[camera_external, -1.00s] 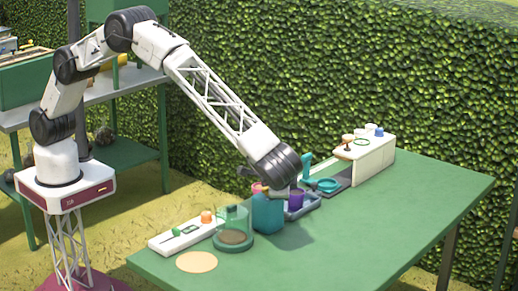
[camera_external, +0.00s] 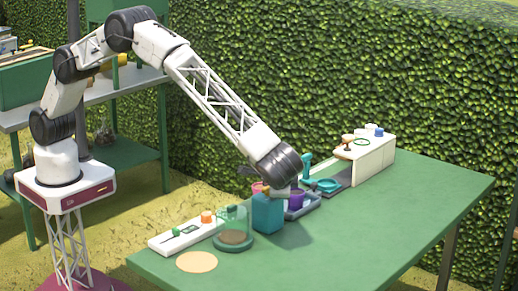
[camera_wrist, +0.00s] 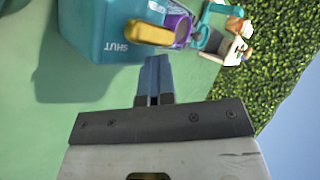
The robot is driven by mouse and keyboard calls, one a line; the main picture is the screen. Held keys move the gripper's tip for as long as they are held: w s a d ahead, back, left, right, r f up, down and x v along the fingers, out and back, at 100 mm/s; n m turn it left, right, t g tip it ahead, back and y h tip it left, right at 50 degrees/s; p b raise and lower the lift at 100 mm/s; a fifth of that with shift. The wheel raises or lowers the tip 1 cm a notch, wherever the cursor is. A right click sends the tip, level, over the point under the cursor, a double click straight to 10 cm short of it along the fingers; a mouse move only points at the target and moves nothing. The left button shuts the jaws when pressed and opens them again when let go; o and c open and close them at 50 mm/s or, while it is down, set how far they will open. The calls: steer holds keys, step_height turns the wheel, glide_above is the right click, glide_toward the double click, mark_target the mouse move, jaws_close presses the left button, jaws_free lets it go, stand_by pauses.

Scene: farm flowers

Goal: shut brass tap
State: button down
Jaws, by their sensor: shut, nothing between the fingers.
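A teal box (camera_external: 267,214) stands on the green table, below my wrist in the external view. In the wrist view the box (camera_wrist: 95,25) carries the white word SHUT on its face. A yellow-brass tap lever (camera_wrist: 150,33) lies by the box's edge near that word. My gripper (camera_wrist: 156,62) is shut and empty, its blue-grey fingertips just below the lever in the wrist view. I cannot tell whether they touch it. In the external view the fingers are mostly hidden by the wrist and box.
A glass-like dome (camera_external: 233,226) and a white panel with an orange knob (camera_external: 207,217) stand left of the box. A purple cup (camera_external: 296,201) and a teal fixture (camera_external: 326,185) stand to its right. The front right of the table (camera_external: 400,215) is clear.

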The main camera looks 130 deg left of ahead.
steer(key=shift+s+a+f, duration=0.15)
steer(key=shift+a+f, duration=0.15)
steer(key=shift+a, duration=0.2)
steer(key=w+r, duration=0.7)
steer(key=w, duration=0.4)
steer(key=shift+w+d+r, duration=0.2)
steer(key=shift+w+d, duration=0.15)
steer(key=shift+d, duration=0.05)
